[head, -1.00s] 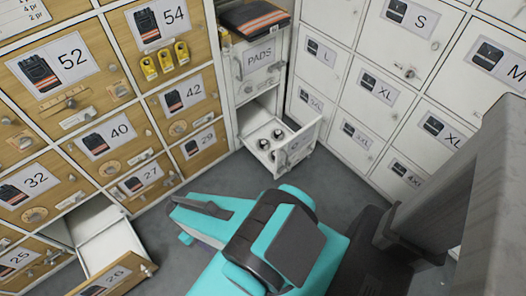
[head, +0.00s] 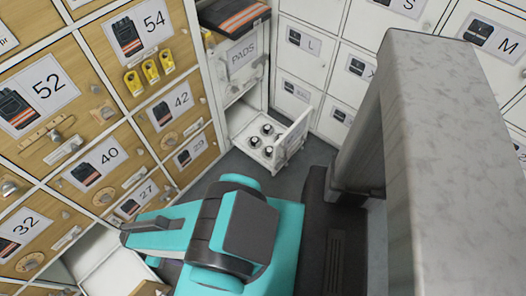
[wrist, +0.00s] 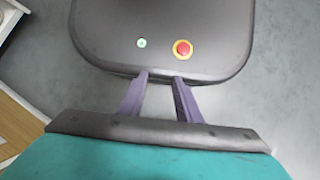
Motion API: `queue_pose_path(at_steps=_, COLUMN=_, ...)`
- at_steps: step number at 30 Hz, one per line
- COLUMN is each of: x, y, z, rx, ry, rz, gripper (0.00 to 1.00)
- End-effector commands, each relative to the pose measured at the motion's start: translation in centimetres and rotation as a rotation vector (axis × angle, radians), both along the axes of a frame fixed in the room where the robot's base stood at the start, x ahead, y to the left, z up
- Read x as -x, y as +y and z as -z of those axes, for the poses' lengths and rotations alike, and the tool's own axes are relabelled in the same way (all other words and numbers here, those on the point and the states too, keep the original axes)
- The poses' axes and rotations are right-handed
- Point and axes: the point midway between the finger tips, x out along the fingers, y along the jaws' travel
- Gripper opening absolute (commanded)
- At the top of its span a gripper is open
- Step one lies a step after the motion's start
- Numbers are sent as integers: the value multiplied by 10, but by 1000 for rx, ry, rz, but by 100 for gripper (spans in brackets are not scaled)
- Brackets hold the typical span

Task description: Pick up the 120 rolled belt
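No belt marked 120 can be made out. Several small round, dark-and-white items (head: 267,129) sit in an open white drawer (head: 283,152) low in the corner in the head view. They may be rolled belts, but they are too small to tell, and no number on them is readable. My gripper (wrist: 160,76) shows in the wrist view with its two purple fingers apart and nothing between them. It is over my own dark base, away from the drawer.
Wooden numbered lockers (head: 37,92) line the left, with an open compartment (head: 112,270) at the bottom left. White lockers (head: 302,52) stand on the right, partly hidden by my grey column. A PADS compartment (head: 243,55) is above the drawer. Grey floor (head: 228,166) is free before the drawer.

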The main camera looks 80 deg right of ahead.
Motion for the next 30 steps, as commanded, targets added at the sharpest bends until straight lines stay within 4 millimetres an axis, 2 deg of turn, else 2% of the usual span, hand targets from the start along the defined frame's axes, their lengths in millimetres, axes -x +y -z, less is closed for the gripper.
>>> queue_pose_path(at_steps=8, x=0, y=0, z=0, rx=0, ry=0, rz=0, gripper=31)
queue_pose_path(at_steps=11, x=0, y=-1, z=1, rx=1, ry=0, rz=0, gripper=45)
queue_pose_path(at_steps=16, x=-4, y=-11, z=10, rx=10, ry=-5, rz=-15, gripper=73)
queue_pose_path(at_steps=17, x=-5, y=-15, z=14, rx=15, ry=-7, rz=-22, gripper=74)
queue_pose_path(at_steps=20, x=-12, y=-32, z=28, rx=32, ry=-14, rz=-54, gripper=74)
queue_pose_path(at_steps=23, x=-19, y=-59, z=46, rx=59, ry=-21, rz=-96, gripper=74)
queue_pose_path(at_steps=30, x=-33, y=-144, z=91, rx=139, ry=-18, rz=-228, gripper=74)
